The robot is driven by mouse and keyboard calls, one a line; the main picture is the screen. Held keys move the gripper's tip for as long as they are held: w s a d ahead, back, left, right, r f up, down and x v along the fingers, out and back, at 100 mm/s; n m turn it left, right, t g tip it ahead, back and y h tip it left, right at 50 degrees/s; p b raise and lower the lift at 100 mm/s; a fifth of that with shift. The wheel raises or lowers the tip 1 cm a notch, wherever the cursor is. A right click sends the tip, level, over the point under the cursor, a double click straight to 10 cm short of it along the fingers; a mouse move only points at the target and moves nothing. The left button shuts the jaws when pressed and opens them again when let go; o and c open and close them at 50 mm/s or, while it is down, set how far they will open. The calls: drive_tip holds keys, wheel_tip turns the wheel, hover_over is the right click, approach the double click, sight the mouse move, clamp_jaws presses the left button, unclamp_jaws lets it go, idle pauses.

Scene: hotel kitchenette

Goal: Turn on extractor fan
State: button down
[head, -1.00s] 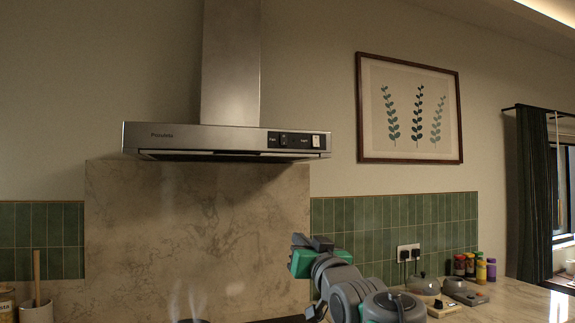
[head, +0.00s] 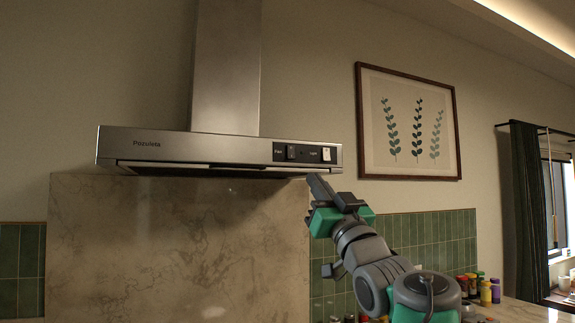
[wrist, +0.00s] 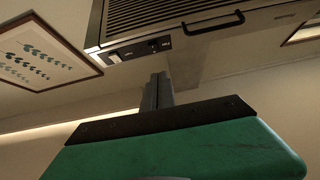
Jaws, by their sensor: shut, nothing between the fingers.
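The extractor hood (head: 200,149) is a steel unit on the wall with a dark control panel on the right of its front. The panel has a dark switch labelled fan (head: 291,152) and a white switch labelled light (head: 326,154). My gripper (head: 316,184) is shut and empty, just below the hood's right end, pointing up and left, apart from the switches. In the wrist view the shut fingers (wrist: 158,90) point toward the hood's underside (wrist: 160,18) and the panel (wrist: 140,49); the switches are small there.
A framed plant picture (head: 408,126) hangs on the wall right of the hood. Several small jars (head: 488,290) stand on the counter at the lower right. The space in front of the panel is clear.

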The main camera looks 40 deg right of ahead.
drive_tip(key=p, duration=0.4)
approach(291, 153)
wheel_tip(291, 153, up, 4)
drive_tip(key=w, duration=0.2)
drive_tip(key=w+d+p, duration=0.1)
drive_tip(key=shift+w+f, duration=0.1)
drive_tip(key=shift+w, duration=0.3)
drive_tip(key=shift+w+f+p, duration=0.15)
drive_tip(key=shift+w+p, duration=0.15)
